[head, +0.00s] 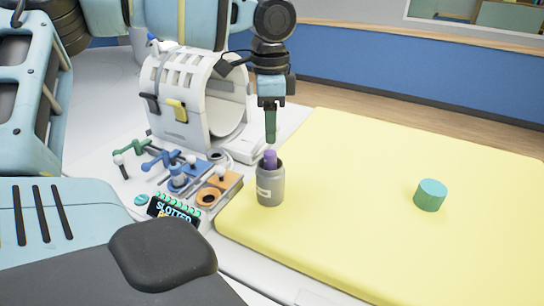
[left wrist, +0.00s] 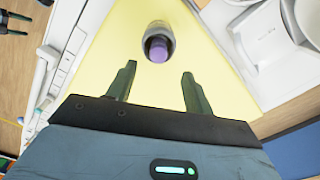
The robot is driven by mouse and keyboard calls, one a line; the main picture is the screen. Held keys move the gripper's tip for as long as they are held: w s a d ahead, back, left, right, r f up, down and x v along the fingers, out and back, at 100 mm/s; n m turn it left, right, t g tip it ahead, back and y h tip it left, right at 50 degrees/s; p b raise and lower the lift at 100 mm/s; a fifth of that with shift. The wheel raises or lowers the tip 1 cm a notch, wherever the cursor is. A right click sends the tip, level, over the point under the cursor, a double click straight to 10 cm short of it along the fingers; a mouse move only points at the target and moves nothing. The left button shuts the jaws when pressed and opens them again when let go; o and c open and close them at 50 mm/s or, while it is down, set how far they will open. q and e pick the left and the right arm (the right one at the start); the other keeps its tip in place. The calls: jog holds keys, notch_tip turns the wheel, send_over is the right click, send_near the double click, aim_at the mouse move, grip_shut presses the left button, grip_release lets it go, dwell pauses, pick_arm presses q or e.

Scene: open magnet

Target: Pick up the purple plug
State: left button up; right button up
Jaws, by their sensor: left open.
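The purple plug (head: 270,157) stands in a grey cup (head: 270,187) at the left edge of the yellow mat, with its top end showing. In the left wrist view the plug (left wrist: 158,50) shows inside the grey cup's rim (left wrist: 160,27), ahead of the fingertips and roughly between their lines. My left gripper (head: 271,138) points down just above the cup in the head view. In the left wrist view its two fingers (left wrist: 158,70) are apart with nothing between them. The plug's lower part is hidden in the cup.
A teal cylinder (head: 431,195) stands on the yellow mat (head: 350,230) at the right. A white magnet-like device (head: 185,95) stands behind left. Blue, green and orange fixtures (head: 178,178) with levers sit left of the cup. Much of the mat is clear.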

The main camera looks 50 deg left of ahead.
aim_at(271, 152)
pick_arm(q)
jog(key=shift+f, duration=0.65)
jog(key=shift+w+f, duration=0.15)
jog(key=shift+f, duration=0.15)
jog(key=shift+d+f+p, duration=0.15)
jog(key=shift+f+p, duration=0.2)
jog(key=shift+f, duration=2.2)
jog(key=shift+s, duration=0.2)
pick_arm(e)
jog(key=shift+w+r, duration=0.5)
jog(key=shift+w, duration=0.3)
pick_arm(q)
jog(key=shift+c, duration=0.3)
jog(key=c, duration=1)
pick_arm(e)
jog(key=shift+s+f, duration=0.1)
jog(key=shift+s, duration=0.4)
pick_arm(q)
jog(key=shift+r, duration=0.1)
jog(key=shift+c, duration=0.2)
notch_tip(271, 152, up, 9)
jog(key=shift+r, duration=0.5)
pick_arm(e)
jog(key=shift+w+f, duration=0.15)
jog(key=shift+w, duration=0.15)
